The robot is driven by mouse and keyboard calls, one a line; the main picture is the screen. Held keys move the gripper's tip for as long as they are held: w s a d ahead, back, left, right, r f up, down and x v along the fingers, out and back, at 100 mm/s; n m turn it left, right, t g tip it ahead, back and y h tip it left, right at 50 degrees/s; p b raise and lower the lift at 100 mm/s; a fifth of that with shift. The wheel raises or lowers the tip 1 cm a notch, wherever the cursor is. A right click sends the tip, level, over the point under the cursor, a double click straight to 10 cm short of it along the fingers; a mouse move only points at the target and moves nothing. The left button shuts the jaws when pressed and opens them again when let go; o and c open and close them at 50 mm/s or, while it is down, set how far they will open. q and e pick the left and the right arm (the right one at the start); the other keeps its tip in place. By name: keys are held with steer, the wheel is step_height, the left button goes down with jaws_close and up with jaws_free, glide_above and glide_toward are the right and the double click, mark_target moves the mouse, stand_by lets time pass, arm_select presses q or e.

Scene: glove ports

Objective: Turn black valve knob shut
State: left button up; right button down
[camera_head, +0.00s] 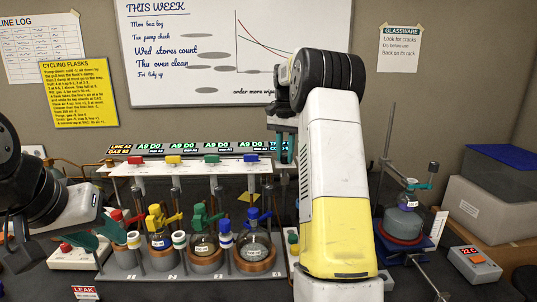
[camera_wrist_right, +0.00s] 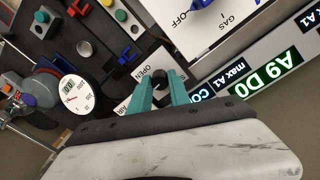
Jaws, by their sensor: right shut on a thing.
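The black valve knob (camera_wrist_right: 159,78) shows in the right wrist view, between the teal fingertips of my right gripper (camera_wrist_right: 162,88). The jaws are shut on it. A white plate beside it carries an OPEN label (camera_wrist_right: 147,70). In the head view the knob is hidden by my right arm and gripper (camera_head: 285,148), at the right end of the white panel. My left gripper (camera_head: 103,240) is at the lower left in the head view, with its teal fingers apart and empty, near the red-clamped flask. The knob's exact angle is hard to tell.
The white panel (camera_head: 190,168) has red, yellow, green and blue handles.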

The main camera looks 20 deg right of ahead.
steer(key=n, duration=0.8)
steer(key=shift+n, duration=0.4)
steer(key=n, duration=0.4)
steer(key=shift+n, duration=2)
steer(key=c, duration=1.2)
jaws_free()
